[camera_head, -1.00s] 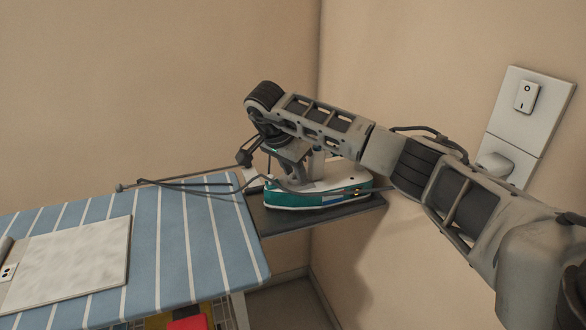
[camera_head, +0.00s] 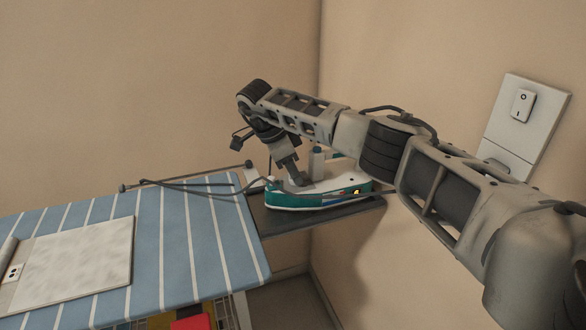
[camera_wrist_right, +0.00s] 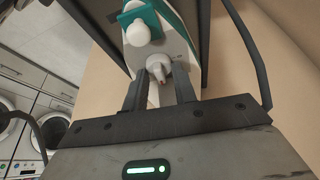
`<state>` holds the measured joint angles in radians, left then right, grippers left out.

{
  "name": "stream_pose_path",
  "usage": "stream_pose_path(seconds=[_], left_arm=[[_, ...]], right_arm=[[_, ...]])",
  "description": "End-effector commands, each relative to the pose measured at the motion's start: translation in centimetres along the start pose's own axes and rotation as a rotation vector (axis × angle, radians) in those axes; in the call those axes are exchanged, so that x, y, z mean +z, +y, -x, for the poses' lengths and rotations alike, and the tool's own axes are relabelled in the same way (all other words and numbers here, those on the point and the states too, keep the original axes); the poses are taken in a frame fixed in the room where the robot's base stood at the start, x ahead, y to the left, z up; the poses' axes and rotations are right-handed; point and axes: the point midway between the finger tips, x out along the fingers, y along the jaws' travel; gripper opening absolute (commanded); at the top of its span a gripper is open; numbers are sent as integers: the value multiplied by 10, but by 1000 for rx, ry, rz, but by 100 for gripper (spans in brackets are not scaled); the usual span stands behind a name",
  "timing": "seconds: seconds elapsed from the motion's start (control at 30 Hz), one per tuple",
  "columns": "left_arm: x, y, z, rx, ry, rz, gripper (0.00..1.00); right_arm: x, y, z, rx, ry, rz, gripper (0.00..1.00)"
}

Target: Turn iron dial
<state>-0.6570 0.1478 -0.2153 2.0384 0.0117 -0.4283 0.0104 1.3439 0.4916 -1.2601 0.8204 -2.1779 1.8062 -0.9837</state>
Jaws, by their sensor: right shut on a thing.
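The iron (camera_head: 320,198), white on top with a teal lower body, rests on a dark tray at the right end of the ironing board. A small yellow light shows on its side. My right gripper (camera_head: 301,181) reaches down onto the top of the iron, and its fingertips are partly hidden from the head. In the right wrist view my right gripper (camera_wrist_right: 159,88) is shut on the small pale iron dial (camera_wrist_right: 158,68), which sits between its two dark fingers. A white knob and teal trim of the iron show beyond it. My left gripper is not in view.
The dark tray (camera_head: 283,221) carries the iron close to the wall corner. A wall switch plate (camera_head: 528,118) is at right. In the right wrist view, washing machines (camera_wrist_right: 52,130) stand at left.

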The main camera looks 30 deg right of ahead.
Motion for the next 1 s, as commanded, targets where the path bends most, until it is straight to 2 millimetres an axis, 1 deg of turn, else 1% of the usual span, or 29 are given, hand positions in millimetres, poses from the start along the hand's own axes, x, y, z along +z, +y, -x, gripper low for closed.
stream_pose_path(seconds=[0.23, 0.73, 0.77, 0.8, 0.83, 1.0], left_arm=[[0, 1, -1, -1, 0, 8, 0], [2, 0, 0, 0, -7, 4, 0], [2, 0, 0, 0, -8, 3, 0], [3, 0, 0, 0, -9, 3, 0], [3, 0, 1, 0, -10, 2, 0], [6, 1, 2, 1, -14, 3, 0]], right_arm=[[-1, -1, 1, 28, 0, -77, 5], [0, -1, 1, 34, -1, -92, 5], [0, -1, 1, 34, -1, -92, 33], [0, -1, 1, 34, -1, -92, 44], [0, -1, 1, 35, -1, -92, 49], [0, -1, 1, 36, -1, -91, 49]])
